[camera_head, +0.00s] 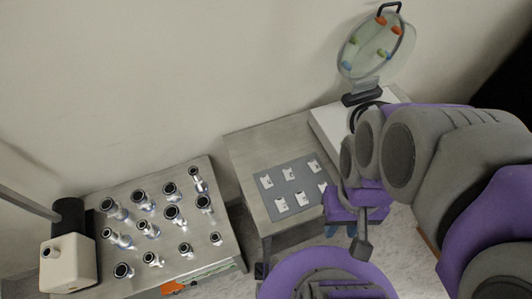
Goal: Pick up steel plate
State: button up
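Several small pale metal plates (282,205) lie in rows on a grey mat (275,190) on the middle table (238,150). They look like the steel plates, but they are too small to make out in detail. My purple and grey arm reaches in from the right. My gripper (362,245) points down just right of the mat and the table's front corner. It is apart from the plates on the left, and my arm partly hides the mat's right edge. I see nothing held, and its finger opening is unclear.
A left table (135,192) holds several upright metal fittings, with a cream and black device (68,262) beside it. A white machine (328,125) with a raised round clear lid (370,45) stands behind my arm. The wall closes off the back.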

aim_at(266, 181)
jog(key=k+z, duration=0.15)
jog(key=z, duration=0.25)
jog(key=k+l+z, duration=0.15)
jog(key=z, duration=0.2)
jog(key=l+u, duration=0.2)
jog(key=u, duration=1.85)
